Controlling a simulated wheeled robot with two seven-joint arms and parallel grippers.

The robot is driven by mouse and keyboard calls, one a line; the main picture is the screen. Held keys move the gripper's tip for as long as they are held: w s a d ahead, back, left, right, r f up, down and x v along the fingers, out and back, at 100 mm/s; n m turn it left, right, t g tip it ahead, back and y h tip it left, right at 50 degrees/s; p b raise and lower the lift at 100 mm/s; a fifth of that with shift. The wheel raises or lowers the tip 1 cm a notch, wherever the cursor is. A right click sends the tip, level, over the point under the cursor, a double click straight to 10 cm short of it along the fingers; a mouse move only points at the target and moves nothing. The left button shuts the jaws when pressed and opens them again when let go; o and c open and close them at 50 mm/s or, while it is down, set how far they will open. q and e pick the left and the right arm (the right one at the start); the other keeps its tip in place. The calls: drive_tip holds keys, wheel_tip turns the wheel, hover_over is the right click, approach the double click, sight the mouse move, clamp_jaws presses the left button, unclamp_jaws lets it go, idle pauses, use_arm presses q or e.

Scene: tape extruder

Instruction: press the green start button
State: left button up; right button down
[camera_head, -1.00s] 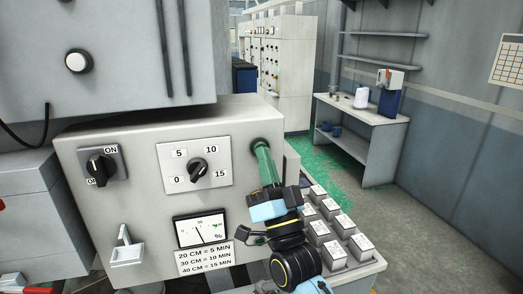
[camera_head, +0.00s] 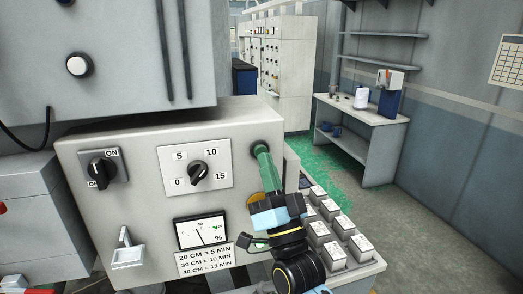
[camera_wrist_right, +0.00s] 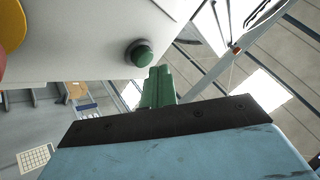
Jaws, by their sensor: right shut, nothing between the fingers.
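The green start button (camera_wrist_right: 140,54) shows in the right wrist view as a round green cap in a dark collar on the pale machine panel (camera_wrist_right: 85,35). In the head view, a dark round collar (camera_head: 261,143) shows at the panel's upper right. The fingertips cover part of that spot. My right gripper (camera_head: 263,155) is shut, with nothing between its green fingers. Its tips are close to the button; I cannot tell whether they touch it. In the wrist view, the fingers (camera_wrist_right: 158,88) lie just below and right of the button. My left gripper is not in view.
Several grey blocks (camera_head: 333,253) stand to the right of my gripper. A workbench (camera_head: 365,120) stands at the back right. The floor on the right is clear.

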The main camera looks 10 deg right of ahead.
drive_tip(key=shift+s, duration=0.15)
drive_tip(key=s+p, duration=0.1)
drive_tip(key=s, duration=0.4)
drive_tip(key=shift+d+p, duration=0.1)
drive_tip(key=shift+p, duration=0.2)
idle(0.6)
